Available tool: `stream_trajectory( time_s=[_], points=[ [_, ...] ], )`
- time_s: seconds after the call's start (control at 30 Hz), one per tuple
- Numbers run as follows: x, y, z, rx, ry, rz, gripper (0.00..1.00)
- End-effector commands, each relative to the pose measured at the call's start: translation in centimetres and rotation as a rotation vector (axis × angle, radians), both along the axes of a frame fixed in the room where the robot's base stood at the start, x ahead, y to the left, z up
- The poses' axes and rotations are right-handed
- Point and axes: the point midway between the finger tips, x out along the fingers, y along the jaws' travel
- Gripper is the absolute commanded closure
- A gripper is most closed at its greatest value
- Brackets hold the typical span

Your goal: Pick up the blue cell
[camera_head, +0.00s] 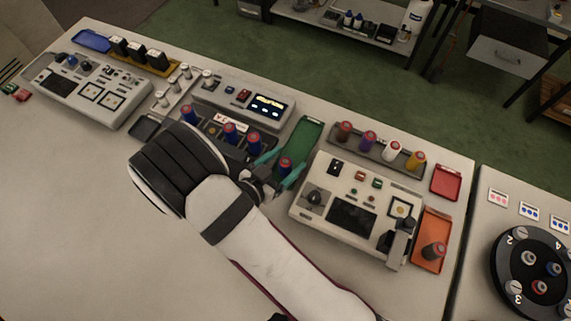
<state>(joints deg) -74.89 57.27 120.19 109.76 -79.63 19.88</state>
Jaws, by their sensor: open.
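My gripper (282,168) is open, with its teal fingers apart near the lower end of the green tray (306,135). A blue cell (286,166) with a red top shows between the fingers; I cannot tell whether either finger touches it. My gripper hides its lower part and what it stands on. More blue cells with red tops stand to the left in a dark holder: one at the far left (188,114), one in the middle (230,134) and one nearer my gripper (254,144). My arm covers part of that holder.
A console with a lit display (268,106) stands behind the holder. A white control panel (352,212) is close on the right. A grey rack (357,150) holds red, purple, white and orange cells. An orange tray (432,226) holds a dark cell. The left front of the table is clear.

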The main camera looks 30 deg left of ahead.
Motion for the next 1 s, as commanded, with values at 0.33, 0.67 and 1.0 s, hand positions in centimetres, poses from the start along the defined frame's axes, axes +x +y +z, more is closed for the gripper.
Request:
stream_trajectory(
  time_s=[0.33,0.67,1.0],
  points=[
    [0.0,0.0,0.0,0.0,0.0,0.0,0.77],
    [0.0,0.0,0.0,0.0,0.0,0.0,1.0],
    [0.0,0.1,3.9,0.006,-0.002,0.0,1.0]
  ],
)
